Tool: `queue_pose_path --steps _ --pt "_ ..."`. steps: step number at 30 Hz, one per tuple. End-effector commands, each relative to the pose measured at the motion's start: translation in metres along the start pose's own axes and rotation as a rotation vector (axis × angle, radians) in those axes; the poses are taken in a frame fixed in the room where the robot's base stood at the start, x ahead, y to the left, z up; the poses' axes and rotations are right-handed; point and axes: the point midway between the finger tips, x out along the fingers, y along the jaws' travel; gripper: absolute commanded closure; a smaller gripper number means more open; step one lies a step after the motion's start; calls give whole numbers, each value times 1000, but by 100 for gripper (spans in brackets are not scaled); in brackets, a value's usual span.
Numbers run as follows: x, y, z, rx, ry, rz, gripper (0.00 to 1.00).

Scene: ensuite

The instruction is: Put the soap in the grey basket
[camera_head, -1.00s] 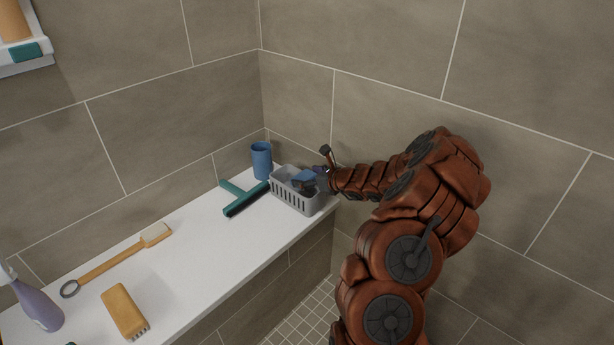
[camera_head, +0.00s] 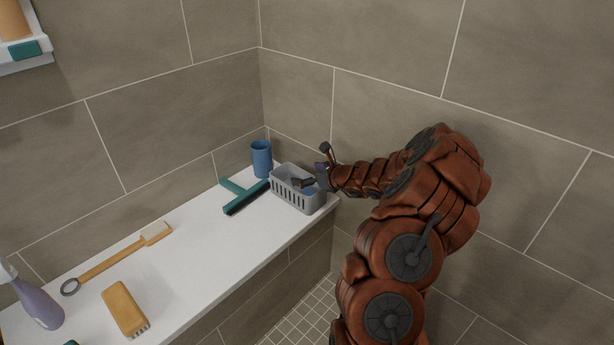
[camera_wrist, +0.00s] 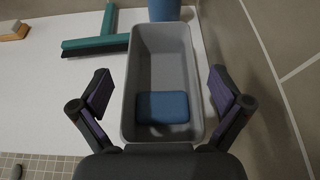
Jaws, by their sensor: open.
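The grey basket (camera_head: 297,197) stands at the far right end of the white ledge, near the corner. It fills the middle of the wrist view (camera_wrist: 143,60). The soap is a blue rounded block (camera_wrist: 162,107) lying on the basket's floor at the end nearest my gripper. In the head view the soap is hidden by the basket wall and my gripper. My gripper (camera_wrist: 161,90) is open and empty above the basket, its fingers spread to either side of it in the wrist view. The soap is apart from both fingers.
A blue cup (camera_head: 262,158) stands behind the basket, and a teal squeegee (camera_head: 243,197) lies to its left. A long-handled brush (camera_head: 120,258), a wooden brush (camera_head: 124,309) and a purple spray bottle (camera_head: 38,304) are farther left. Tiled walls rise close behind and to the right.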

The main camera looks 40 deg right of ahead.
Motion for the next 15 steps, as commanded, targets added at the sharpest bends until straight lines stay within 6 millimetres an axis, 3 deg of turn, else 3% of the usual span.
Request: queue_pose_path --steps 15 --pt "-82 -1 4 4 -1 -3 0"
